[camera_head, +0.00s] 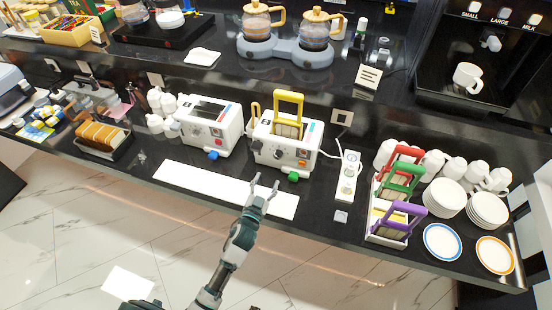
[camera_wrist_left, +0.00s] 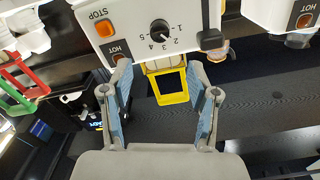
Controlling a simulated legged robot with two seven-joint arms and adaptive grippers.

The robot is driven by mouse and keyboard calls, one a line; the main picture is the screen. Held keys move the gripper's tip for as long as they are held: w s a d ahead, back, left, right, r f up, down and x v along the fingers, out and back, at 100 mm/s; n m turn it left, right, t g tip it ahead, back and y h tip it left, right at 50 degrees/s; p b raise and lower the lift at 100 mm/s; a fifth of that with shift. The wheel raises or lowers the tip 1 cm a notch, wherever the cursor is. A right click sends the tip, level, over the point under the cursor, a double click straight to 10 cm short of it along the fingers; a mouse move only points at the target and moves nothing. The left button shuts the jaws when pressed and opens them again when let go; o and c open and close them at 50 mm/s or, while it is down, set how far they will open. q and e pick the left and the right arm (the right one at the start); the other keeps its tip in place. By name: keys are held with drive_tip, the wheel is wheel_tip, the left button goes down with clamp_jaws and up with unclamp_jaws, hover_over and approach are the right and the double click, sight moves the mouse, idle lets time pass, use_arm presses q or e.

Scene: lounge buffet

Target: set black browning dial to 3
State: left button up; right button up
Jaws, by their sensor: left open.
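The white toaster (camera_head: 283,142) with a yellow-handled rack (camera_head: 289,97) in it stands on the black counter. Its black browning dial (camera_head: 278,154) is on the front. In the left wrist view the dial (camera_wrist_left: 160,31) has the numbers 1 to 5 around it; its white mark seems to face the 2 to 3 side, but the exact setting is hard to tell. An orange STOP button (camera_wrist_left: 105,28) sits beside it. My left gripper (camera_head: 265,184) is open and empty, in front of and apart from the toaster; its fingers also show in the left wrist view (camera_wrist_left: 160,72). My right gripper is not seen.
A second white toaster (camera_head: 209,128) stands to the left. A long white mat (camera_head: 225,188) lies along the counter's front edge. A bread stand with coloured handles (camera_head: 387,239) and stacked plates (camera_head: 445,197) are to the right. Coffee pots (camera_head: 257,20) stand on the upper shelf.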

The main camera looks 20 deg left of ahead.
sight(277, 158)
use_arm(q)
drive_tip(key=w, duration=1)
drive_tip(key=shift+w+d+f, duration=0.1)
drive_tip(key=shift+w+d, duration=0.15)
drive_tip(key=shift+w+b, duration=0.3)
drive_tip(key=shift+w, duration=0.2)
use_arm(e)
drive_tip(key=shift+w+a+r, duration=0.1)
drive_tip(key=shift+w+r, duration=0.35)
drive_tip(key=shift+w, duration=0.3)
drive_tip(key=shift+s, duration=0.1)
use_arm(q)
drive_tip(key=c, duration=0.4)
clamp_jaws()
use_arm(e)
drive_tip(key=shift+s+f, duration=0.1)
